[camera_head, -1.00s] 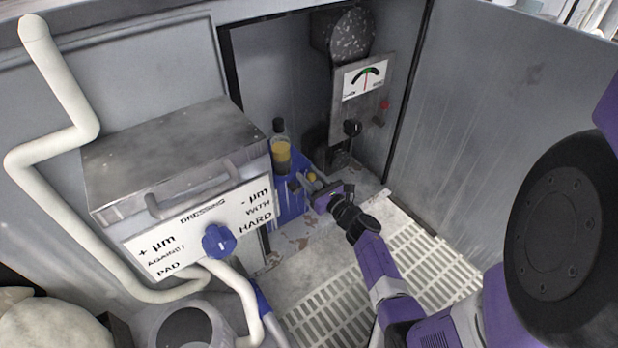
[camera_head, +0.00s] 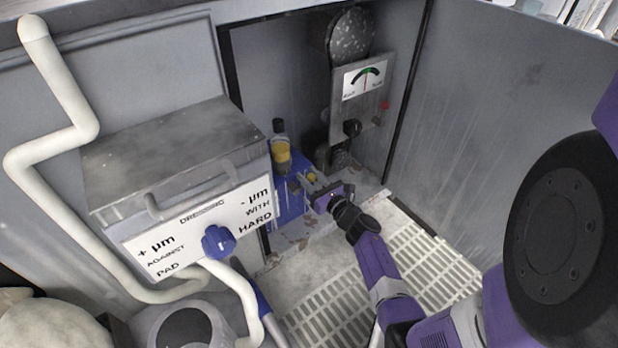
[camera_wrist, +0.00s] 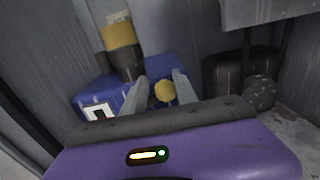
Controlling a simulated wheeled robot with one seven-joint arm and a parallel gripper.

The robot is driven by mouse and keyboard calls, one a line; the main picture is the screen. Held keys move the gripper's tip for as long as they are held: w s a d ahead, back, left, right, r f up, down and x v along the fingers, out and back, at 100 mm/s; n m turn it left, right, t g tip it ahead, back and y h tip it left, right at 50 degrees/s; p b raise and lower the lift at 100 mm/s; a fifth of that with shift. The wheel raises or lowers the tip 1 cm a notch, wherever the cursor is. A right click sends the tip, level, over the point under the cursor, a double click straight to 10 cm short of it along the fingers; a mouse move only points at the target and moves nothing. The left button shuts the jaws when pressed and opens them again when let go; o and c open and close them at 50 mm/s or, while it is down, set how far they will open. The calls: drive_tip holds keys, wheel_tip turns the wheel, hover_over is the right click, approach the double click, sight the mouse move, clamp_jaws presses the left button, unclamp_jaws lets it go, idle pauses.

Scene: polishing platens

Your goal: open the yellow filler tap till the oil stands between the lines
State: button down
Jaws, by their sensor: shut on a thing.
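The yellow filler tap (camera_head: 312,176) is a small round yellow knob on a blue unit (camera_head: 290,208) in the recess. In the wrist view the tap (camera_wrist: 165,92) sits between my two grey fingers. My gripper (camera_head: 305,183) is shut on it; the fingers (camera_wrist: 160,88) also show in the wrist view. Just behind and left stands an upright oil glass (camera_head: 281,152) with a dark cap and yellow oil inside. It shows in the wrist view as a yellow and dark cylinder (camera_wrist: 122,38). The level lines are too small to make out.
A grey box with a blue knob (camera_head: 218,242) and a handle stands at left, beside a thick cream pipe (camera_head: 60,150). A dial gauge (camera_head: 366,78) is on the panel behind. A slotted floor grate (camera_head: 430,265) lies below my arm. The right wall is bare.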

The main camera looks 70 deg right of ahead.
drive_tip(key=f+m, duration=0.2)
drive_tip(key=m, duration=0.1)
drive_tip(key=f+m+b, duration=0.1)
drive_tip(key=shift+w+a+f, duration=0.1)
drive_tip(key=shift+a+f, duration=0.15)
drive_tip(key=shift+a, duration=0.05)
drive_tip(key=c, duration=0.8)
unclamp_jaws()
drive_tip(key=shift+c, duration=0.2)
drive_tip(key=shift+s+d+r+m, duration=0.2)
drive_tip(key=shift+d+r+m, duration=0.05)
drive_tip(key=shift+d+m, duration=0.1)
drive_tip(key=shift+s, duration=0.15)
drive_tip(key=p+v, duration=0.2)
drive_tip(key=v, duration=0.5)
drive_tip(key=shift+s+a, duration=0.2)
drive_tip(key=shift+a, duration=0.05)
